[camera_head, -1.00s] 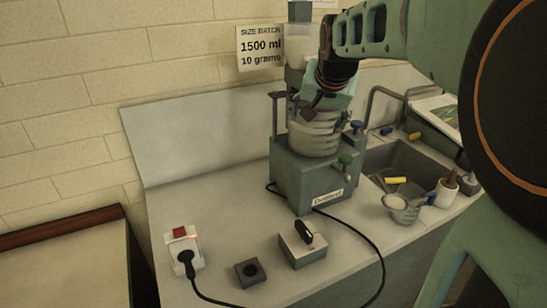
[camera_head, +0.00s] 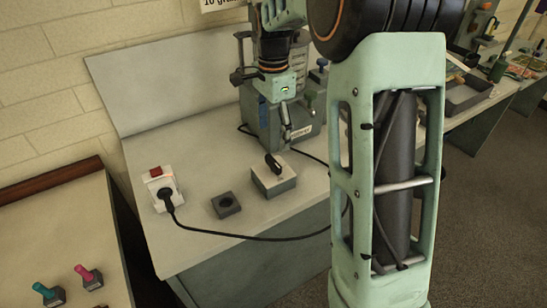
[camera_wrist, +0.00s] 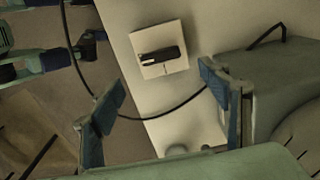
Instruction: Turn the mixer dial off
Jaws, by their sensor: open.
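The mixer dial is a black knob (camera_head: 273,164) on a small pale-topped box (camera_head: 275,185) on the counter. In the wrist view the knob (camera_wrist: 161,55) lies across the box's white top (camera_wrist: 142,43), just beyond the fingertips. My gripper (camera_head: 275,119) is open and empty, above and behind the dial box in the head view, pointing down. The gripper also shows in the wrist view (camera_wrist: 162,86), its blue-padded fingers wide apart and not touching the knob. The grey-green mixer (camera_head: 306,135) stands behind my gripper and is partly hidden by my arm.
A white socket with a red switch (camera_head: 155,170) and black plug stands left on the counter. A dark square block (camera_head: 226,205) sits beside the dial box. A black cable (camera_head: 255,239) loops around in front.

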